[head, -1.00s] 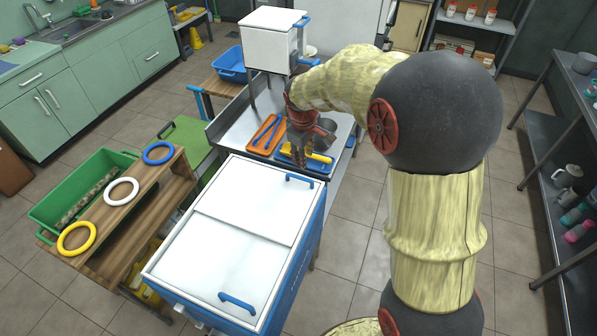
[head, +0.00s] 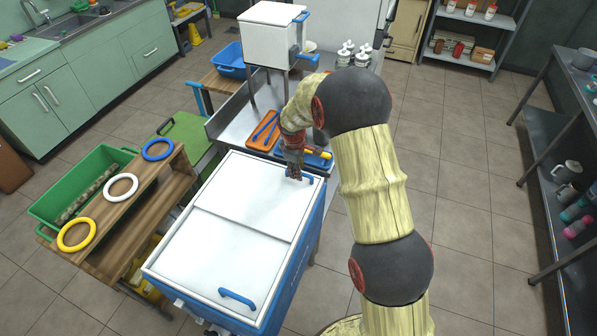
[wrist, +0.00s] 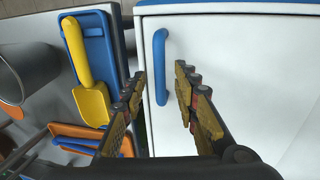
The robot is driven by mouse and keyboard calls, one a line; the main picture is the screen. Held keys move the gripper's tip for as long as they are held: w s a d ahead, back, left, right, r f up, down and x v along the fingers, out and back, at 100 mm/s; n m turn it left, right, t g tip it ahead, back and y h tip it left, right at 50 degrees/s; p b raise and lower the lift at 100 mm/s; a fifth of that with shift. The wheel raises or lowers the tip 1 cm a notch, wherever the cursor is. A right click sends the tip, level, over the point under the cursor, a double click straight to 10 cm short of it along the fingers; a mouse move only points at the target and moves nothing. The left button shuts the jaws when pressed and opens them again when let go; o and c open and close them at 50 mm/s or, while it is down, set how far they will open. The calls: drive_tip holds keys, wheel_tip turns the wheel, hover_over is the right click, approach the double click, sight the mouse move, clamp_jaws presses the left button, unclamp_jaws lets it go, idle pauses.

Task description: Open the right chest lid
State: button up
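The white and blue chest (head: 304,262) stands in front of me with two white lid panels. The far panel (head: 245,190) has a blue handle at its far right corner, and the near panel (head: 215,258) has a blue handle (head: 237,298) near its front edge. Both panels lie shut. My gripper (head: 294,172) is above the far panel's handle and partly hides it in the head view. In the wrist view my gripper (wrist: 160,88) is open, with one finger on each side of that blue handle (wrist: 160,66). Contact with the handle cannot be told.
Behind the chest, a metal table (head: 222,124) holds an orange tray (head: 262,130) and a blue tray with a yellow scoop (wrist: 88,95). A wooden stand with colored rings (head: 122,187) is at the left. Open floor (head: 460,215) lies to the right.

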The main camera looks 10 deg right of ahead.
drive_tip(key=shift+f, duration=0.35)
drive_tip(key=shift+c, duration=0.3)
clamp_jaws()
idle(0.5)
